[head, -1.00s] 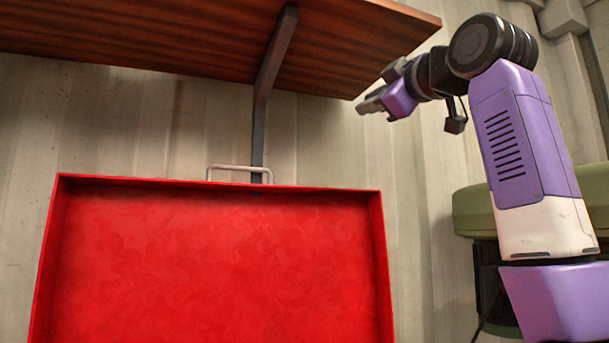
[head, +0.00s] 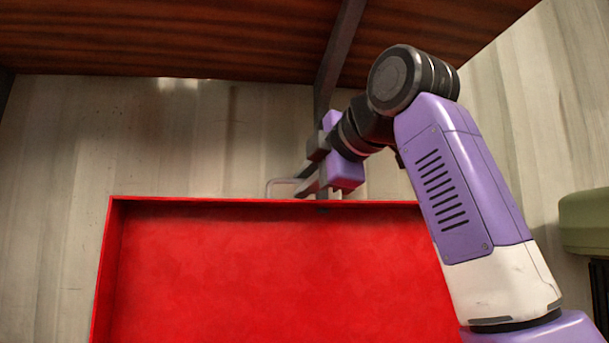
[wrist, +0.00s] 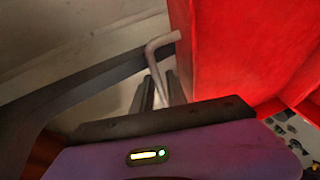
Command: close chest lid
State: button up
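The red chest lid (head: 270,270) stands raised, its inner face filling the lower middle of the head view. It also shows on the right of the wrist view (wrist: 235,50). A thin metal handle (head: 268,187) sticks up from its top edge. My gripper (head: 303,187) is at the right part of the handle, just above the lid's top edge. In the wrist view the fingers (wrist: 160,90) stand a little apart, with a leg of the bent handle (wrist: 163,42) between them. Firm contact cannot be made out. The chest body is mostly hidden.
A dark wooden shelf (head: 180,40) on a metal bracket (head: 338,55) hangs above, close over my arm. A pale corrugated wall (head: 60,180) is behind the lid. A green rounded object (head: 585,222) stands at the right. Small items (wrist: 290,130) lie at the wrist view's lower right.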

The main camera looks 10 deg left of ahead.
jog(key=shift+w+a, duration=0.15)
jog(key=shift+f, duration=0.1)
grip_shut()
dwell(1.4)
